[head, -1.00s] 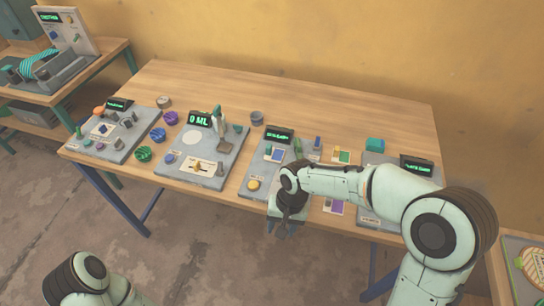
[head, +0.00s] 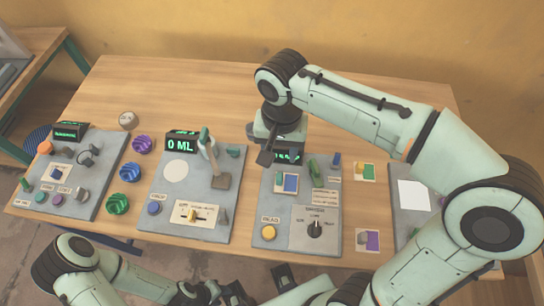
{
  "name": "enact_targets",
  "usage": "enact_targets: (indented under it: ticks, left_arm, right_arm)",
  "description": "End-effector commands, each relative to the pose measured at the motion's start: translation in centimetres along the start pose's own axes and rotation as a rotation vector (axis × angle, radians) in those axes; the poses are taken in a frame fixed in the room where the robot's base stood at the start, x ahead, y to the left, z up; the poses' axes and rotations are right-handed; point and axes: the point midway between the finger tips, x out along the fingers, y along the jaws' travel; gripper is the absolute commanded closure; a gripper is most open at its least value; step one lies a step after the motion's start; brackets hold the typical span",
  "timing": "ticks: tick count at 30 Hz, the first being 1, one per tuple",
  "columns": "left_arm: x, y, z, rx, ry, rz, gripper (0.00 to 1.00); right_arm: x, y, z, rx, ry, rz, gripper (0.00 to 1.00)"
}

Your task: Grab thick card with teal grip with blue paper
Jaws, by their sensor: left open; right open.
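A cream card with a blue paper (head: 291,184) and a green-teal strip lies on the third grey station board. It looks like the card with the teal grip. My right gripper (head: 278,150) is open above the back of that board, just behind the card and apart from it, partly covering the board's green display. My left gripper (head: 240,292) is open and empty at the bottom edge, in front of the table, and partly cut off.
A yellow button (head: 268,232) and black knob (head: 315,229) sit in front of the card. A lever (head: 214,160) stands to its left. The table's back left is bare.

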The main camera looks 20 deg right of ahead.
Motion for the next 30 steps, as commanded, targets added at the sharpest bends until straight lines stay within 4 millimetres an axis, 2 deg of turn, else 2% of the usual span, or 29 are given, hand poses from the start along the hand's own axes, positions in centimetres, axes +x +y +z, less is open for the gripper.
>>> enact_targets:
  ticks: [4,12,20,27,30]
  left_arm:
    - [0.4,-0.2,0.1,-0.002,-0.004,-0.001,0.57]
    - [1.3,-0.6,0.2,-0.003,-0.007,-0.002,0.57]
    - [1.5,-0.7,0.2,-0.003,-0.007,-0.002,0.57]
    - [2.0,-0.8,0.2,-0.003,-0.008,-0.003,0.57]
    - [2.1,-0.8,0.2,-0.003,-0.009,-0.003,0.57]
  right_arm:
    - [1.8,0.1,0.0,0.0,-0.003,0.003,0.51]
    - [6.8,0.1,0.0,0.001,-0.003,0.004,0.51]
    - [8.8,0.1,-0.1,0.0,-0.003,0.002,0.51]
    - [12.3,0.1,-0.5,-0.001,-0.002,0.003,0.51]
    - [13.2,0.1,-0.5,-0.001,-0.002,0.002,0.51]
